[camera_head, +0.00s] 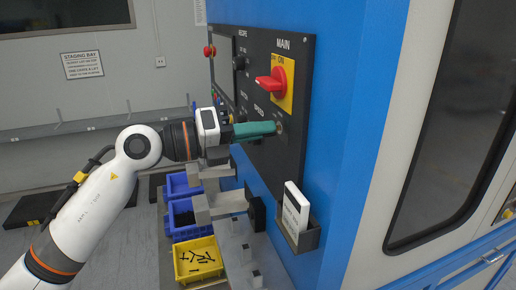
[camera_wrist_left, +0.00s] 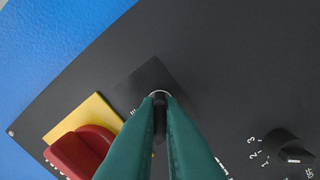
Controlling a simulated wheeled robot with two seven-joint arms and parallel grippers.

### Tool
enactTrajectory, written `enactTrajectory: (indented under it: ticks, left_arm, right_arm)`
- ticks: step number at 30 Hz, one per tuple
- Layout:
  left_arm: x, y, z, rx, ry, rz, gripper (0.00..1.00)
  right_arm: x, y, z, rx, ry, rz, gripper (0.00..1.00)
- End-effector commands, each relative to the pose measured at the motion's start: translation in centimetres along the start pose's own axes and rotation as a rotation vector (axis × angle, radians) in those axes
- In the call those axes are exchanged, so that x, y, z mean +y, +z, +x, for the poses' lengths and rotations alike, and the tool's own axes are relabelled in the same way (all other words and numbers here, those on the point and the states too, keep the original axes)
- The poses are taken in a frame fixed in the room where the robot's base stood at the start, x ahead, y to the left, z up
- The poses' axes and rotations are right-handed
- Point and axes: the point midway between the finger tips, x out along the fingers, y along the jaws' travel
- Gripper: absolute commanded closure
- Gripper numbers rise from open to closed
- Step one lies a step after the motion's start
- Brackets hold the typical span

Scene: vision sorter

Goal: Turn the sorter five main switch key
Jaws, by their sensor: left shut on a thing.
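The black control panel (camera_head: 292,150) is on the blue sorter cabinet. Its red MAIN rotary handle (camera_head: 271,83) sits on a yellow plate (camera_head: 287,92). Below it is a small round key switch (camera_head: 280,127). My left gripper (camera_head: 274,128) reaches it from the left, its green fingertips at the panel. In the left wrist view the fingers (camera_wrist_left: 160,100) are shut on a small dark key (camera_wrist_left: 160,116), in front of the switch's bright ring (camera_wrist_left: 158,93). The fingers hide most of the key, so its turn angle cannot be told. My right gripper is not in view.
A black selector knob (camera_wrist_left: 288,146) is right of the fingers in the wrist view. A card holder with a white card (camera_head: 296,208) juts out below the panel. Blue bins (camera_head: 180,186) and a yellow bin (camera_head: 200,243) with dark pieces stand lower left.

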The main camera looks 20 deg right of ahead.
Motion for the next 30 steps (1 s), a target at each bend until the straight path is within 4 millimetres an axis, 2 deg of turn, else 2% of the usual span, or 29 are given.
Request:
enactTrajectory:
  ticks: [1, 15, 21, 30]
  left_arm:
    - [-0.7, 0.6, 0.0, -0.004, -0.002, 0.047, 1.00]
    - [-0.6, 0.5, 0.1, -0.005, -0.003, 0.491, 1.00]
    - [-0.6, 0.4, 0.1, -0.005, -0.003, 0.662, 1.00]
    - [-0.4, 0.3, 0.1, -0.008, -0.002, 0.850, 1.00]
  right_arm:
    - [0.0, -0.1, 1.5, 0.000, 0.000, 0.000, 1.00]
    - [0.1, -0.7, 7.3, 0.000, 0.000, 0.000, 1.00]
    - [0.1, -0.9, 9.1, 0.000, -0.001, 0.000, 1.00]
    - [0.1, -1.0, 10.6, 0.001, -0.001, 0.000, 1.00]
